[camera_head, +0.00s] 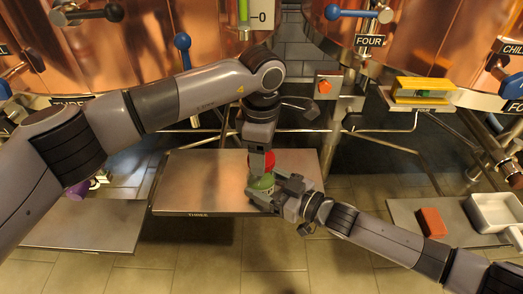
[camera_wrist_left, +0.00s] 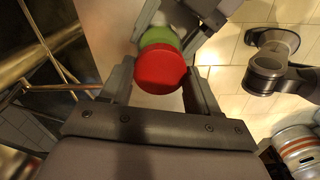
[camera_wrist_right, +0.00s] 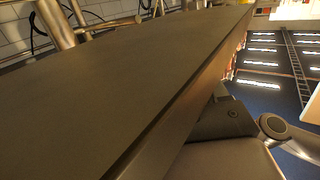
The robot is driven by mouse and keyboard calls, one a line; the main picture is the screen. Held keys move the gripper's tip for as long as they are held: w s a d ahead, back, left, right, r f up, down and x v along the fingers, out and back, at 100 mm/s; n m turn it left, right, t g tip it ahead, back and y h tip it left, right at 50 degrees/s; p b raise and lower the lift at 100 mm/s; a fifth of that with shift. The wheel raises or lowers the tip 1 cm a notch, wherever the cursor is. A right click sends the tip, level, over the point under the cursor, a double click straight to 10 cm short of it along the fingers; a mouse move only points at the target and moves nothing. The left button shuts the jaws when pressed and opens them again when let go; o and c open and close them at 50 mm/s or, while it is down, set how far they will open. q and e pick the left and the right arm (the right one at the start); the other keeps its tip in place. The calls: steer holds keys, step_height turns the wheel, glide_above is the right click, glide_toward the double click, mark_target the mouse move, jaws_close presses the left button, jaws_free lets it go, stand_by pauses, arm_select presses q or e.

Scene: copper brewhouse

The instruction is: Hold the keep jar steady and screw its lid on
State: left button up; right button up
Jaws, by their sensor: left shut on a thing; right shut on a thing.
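The green jar (camera_head: 262,183) stands upright over the steel shelf marked THREE (camera_head: 190,180). The red lid (camera_head: 269,161) is on top of it; whether it is seated or threaded I cannot tell. My left gripper (camera_head: 261,158) comes down from above and is shut on the lid. In the left wrist view the lid (camera_wrist_left: 160,70) sits between the fingers, with the green jar (camera_wrist_left: 158,37) just behind it. My right gripper (camera_head: 270,190) reaches in from the right and is shut on the jar, hiding part of its side.
In the right wrist view a broad dark surface (camera_wrist_right: 110,80) fills much of the picture. A right-hand shelf holds a red block (camera_head: 431,222) and a white pan (camera_head: 494,212). A purple thing (camera_head: 78,189) is at the left shelf. Copper vessels with levers stand behind.

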mark_target(261, 178)
arm_select(q)
steer(key=shift+f, duration=1.1)
stand_by(0.4)
steer(key=m, duration=0.8)
steer(key=shift+m, duration=0.4)
steer(key=m, duration=1.4)
steer(key=shift+f, duration=0.1)
steer(key=o, duration=1.2)
steer(key=shift+c, duration=0.2)
